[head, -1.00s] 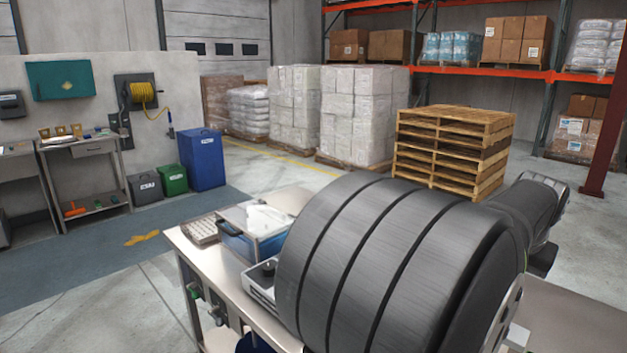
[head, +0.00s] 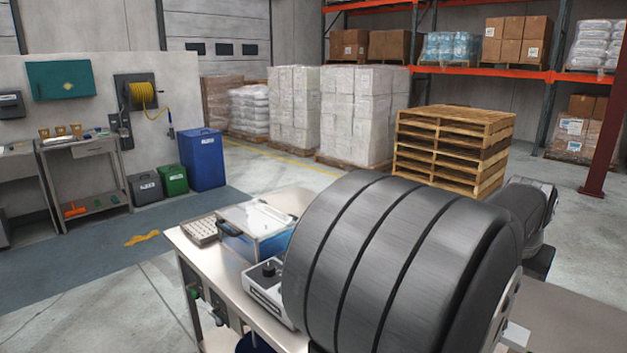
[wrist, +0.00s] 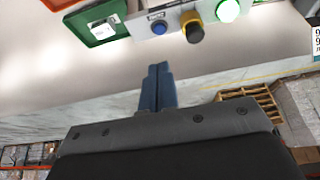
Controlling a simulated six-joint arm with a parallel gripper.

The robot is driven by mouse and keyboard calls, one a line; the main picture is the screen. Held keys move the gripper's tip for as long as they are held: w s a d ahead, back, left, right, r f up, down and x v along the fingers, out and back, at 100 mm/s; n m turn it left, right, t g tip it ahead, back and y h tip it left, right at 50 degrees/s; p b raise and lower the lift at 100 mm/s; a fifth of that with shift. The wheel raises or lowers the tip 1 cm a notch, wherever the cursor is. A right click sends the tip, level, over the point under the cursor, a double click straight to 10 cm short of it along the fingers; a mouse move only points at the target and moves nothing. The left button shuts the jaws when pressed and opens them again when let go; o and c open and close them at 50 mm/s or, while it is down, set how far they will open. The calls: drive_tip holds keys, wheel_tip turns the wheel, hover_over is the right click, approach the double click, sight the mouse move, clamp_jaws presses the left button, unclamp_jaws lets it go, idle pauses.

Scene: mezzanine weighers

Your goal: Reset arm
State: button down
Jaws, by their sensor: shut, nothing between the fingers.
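In the head view my large dark ribbed arm link fills the lower right and hides much of the bench behind it. My gripper does not show in the head view. In the wrist view my gripper (wrist: 158,88) shows as two blue fingers pressed together at the picture's middle, with nothing between them. Beyond the fingertips, near the top edge, is a control strip with a blue button (wrist: 159,27), a yellow-and-black knob (wrist: 191,28) and a lit green button (wrist: 228,10). The gripper is apart from these.
The metal bench (head: 203,262) carries a grey tray of small cells (head: 199,231), a clear-lidded blue box (head: 258,240) and a white device with a black knob (head: 262,281). A green-framed panel (wrist: 101,32) shows in the wrist view. Stacked pallets (head: 452,150) stand on the floor behind.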

drive_tip(key=w, duration=0.7)
drive_tip(key=shift+w, duration=0.25)
drive_tip(key=shift+r, duration=0.1)
drive_tip(key=c, duration=2)
unclamp_jaws()
drive_tip(key=shift+a, duration=0.1)
drive_tip(key=o, duration=1.8)
drive_tip(key=s+a+r, duration=0.4)
drive_tip(key=a+r, duration=0.1)
drive_tip(key=shift+r, duration=0.1)
drive_tip(key=shift+o, duration=1)
drive_tip(key=shift+f, duration=0.2)
drive_tip(key=x, duration=0.9)
